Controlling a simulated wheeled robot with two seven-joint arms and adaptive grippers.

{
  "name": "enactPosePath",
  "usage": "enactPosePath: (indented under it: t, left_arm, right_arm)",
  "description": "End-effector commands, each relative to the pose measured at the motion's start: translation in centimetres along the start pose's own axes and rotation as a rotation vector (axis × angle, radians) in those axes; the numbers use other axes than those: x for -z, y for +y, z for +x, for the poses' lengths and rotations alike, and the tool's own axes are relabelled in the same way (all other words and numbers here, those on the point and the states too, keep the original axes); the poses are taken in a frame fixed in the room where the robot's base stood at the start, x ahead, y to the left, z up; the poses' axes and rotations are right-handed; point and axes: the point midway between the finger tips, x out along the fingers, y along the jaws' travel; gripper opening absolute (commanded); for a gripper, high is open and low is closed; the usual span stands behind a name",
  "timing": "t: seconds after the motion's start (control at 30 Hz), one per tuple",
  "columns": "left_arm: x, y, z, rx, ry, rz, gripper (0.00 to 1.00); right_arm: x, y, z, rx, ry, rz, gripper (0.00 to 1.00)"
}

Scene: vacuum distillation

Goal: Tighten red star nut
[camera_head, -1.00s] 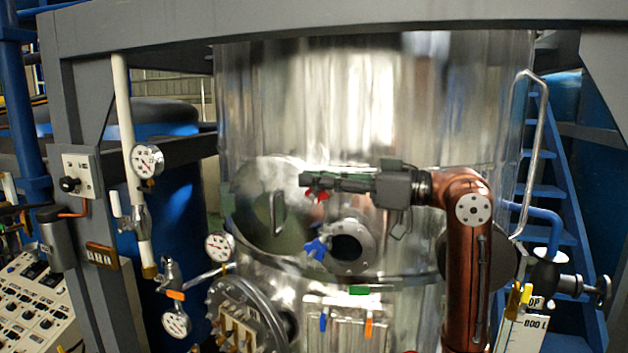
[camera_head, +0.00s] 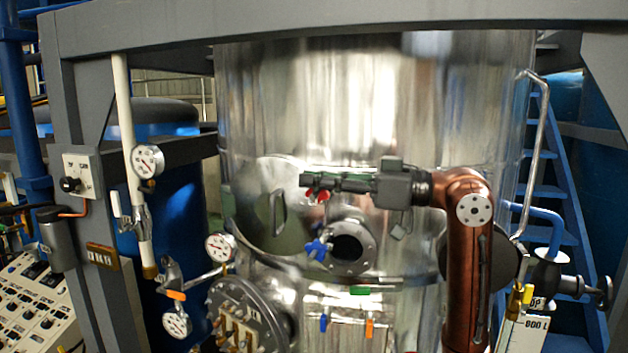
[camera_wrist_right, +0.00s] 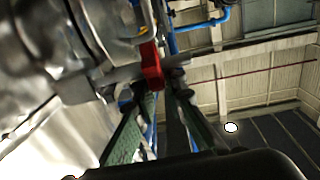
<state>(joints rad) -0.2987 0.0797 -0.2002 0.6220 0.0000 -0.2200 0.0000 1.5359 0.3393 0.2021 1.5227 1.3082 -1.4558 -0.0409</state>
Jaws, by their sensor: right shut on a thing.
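The red star nut (camera_head: 319,197) sits at the front of the shiny steel vessel, just below the tips of my right gripper (camera_head: 310,181). My right gripper reaches in from the right, nearly level, its fingers closed at the nut and hiding its upper part. In the right wrist view the red nut (camera_wrist_right: 152,66) shows between the far ends of the two fingers, and the gripper is shut on it. Whether the nut is fully tight cannot be seen. My left gripper is not in view.
A blue star nut (camera_head: 317,249) and a round flanged port (camera_head: 350,247) are just below. A round hatch with a handle (camera_head: 277,212) is left of the gripper. Pressure gauges (camera_head: 147,161) stand further left. A grey beam (camera_head: 330,20) crosses above.

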Motion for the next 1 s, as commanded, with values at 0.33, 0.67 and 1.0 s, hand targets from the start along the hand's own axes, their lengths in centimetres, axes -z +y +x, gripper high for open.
enactPosePath:
  t: [0.33, 0.67, 1.0]
  left_arm:
    - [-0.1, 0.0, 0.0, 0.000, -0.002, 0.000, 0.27]
    - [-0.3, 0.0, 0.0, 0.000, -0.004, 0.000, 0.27]
    - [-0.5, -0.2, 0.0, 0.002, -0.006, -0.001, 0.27]
  right_arm:
    - [-0.4, 0.2, 0.0, -0.002, -0.008, 0.003, 0.12]
    - [-0.2, 0.1, 0.0, -0.001, -0.004, 0.002, 0.29]
    - [-0.1, 0.2, -1.3, -0.003, -0.001, 0.001, 0.29]
